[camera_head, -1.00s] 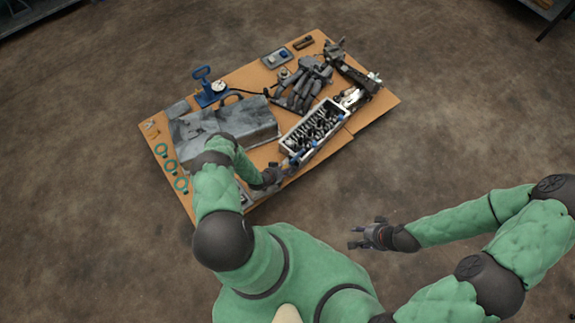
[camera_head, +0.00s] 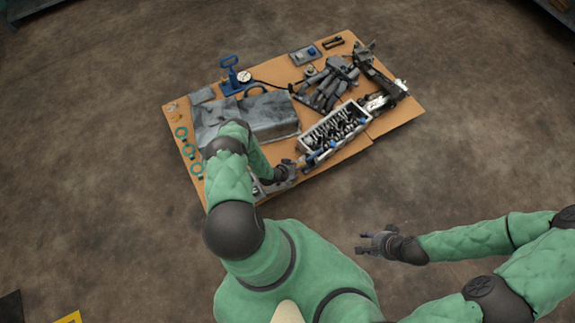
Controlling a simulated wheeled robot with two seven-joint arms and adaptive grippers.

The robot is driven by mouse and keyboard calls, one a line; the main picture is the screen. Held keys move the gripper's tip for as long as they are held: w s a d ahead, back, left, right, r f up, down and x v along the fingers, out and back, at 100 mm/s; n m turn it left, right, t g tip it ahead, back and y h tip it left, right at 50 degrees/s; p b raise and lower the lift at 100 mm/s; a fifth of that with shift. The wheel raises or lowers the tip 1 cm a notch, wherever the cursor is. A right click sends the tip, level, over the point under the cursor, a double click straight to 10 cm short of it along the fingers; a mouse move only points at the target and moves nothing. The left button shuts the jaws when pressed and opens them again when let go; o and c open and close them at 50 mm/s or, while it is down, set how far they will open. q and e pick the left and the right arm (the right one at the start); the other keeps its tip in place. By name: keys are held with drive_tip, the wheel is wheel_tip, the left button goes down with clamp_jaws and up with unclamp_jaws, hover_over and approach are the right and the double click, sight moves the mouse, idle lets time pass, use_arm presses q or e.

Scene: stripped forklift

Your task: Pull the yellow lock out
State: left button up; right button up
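I cannot make out a yellow lock in this view. My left gripper (camera_head: 291,170) is at the near edge of the orange-brown table (camera_head: 350,150), by the near left end of a pale box. It is small and dark here, and I cannot tell whether its fingers are open or hold anything. My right gripper (camera_head: 362,244) is open and empty, over the bare floor in front of the table.
On the table are a pale box (camera_head: 302,147) of dark parts, a grey block (camera_head: 268,118), a blue-handled gauge device (camera_head: 229,75), a dark mechanical hand (camera_head: 330,88) and green rings (camera_head: 189,151). A yellow panel corner (camera_head: 68,318) shows at bottom left. Brown floor surrounds the table.

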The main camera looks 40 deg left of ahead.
use_arm(q)
drive_tip(key=v, duration=0.9)
drive_tip(key=shift+s+r, duration=0.25)
drive_tip(key=shift+s, duration=0.05)
